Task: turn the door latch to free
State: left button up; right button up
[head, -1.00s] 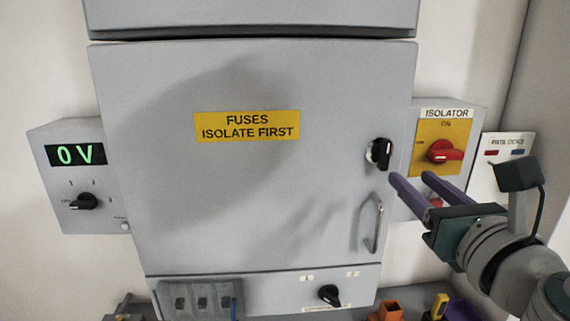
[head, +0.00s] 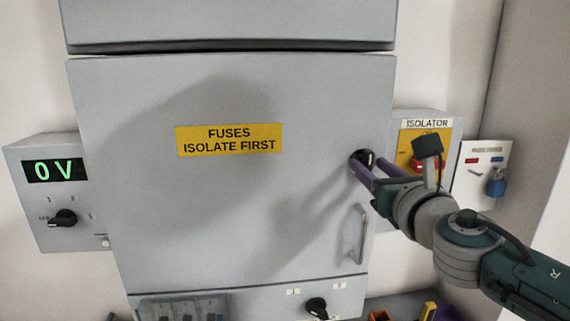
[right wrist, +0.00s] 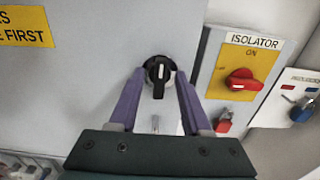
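The door latch is a round black knob with a white mark. In the right wrist view the latch (right wrist: 159,74) shows its grip bar close to upright; in the head view the latch (head: 363,158) is partly hidden by my fingers. It sits on the right side of the grey cabinet door (head: 220,210). My right gripper (head: 360,165) has its purple fingers at the latch. In the right wrist view the gripper (right wrist: 158,76) is open, one finger on each side of the knob, with narrow gaps visible. My left gripper is not in view.
A bar handle (head: 361,235) is below the latch. To the right are the isolator box with its red knob (right wrist: 241,80), a red padlock (right wrist: 223,122) and a board with a blue padlock (head: 496,184). A 0 V display (head: 54,171) is at left.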

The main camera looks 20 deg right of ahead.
grip_shut()
dwell(0.3)
jog(key=shift+m, duration=0.4)
jog(key=m+b, duration=0.1)
jog(key=m, duration=0.2)
jog(key=shift+d+f+m, duration=0.1)
jog(key=shift+f+m, duration=0.05)
jog(key=shift+m, duration=0.15)
jog(key=m+b, duration=0.1)
jog(key=m, duration=0.3)
jog(key=shift+d+b, duration=0.1)
jog(key=shift+b, duration=0.3)
jog(key=m+b, duration=0.1)
jog(key=m, duration=0.4)
jog(key=shift+s+f, duration=0.1)
jog(key=shift+m+b, duration=0.5)
jog(key=shift+m, duration=1.8)
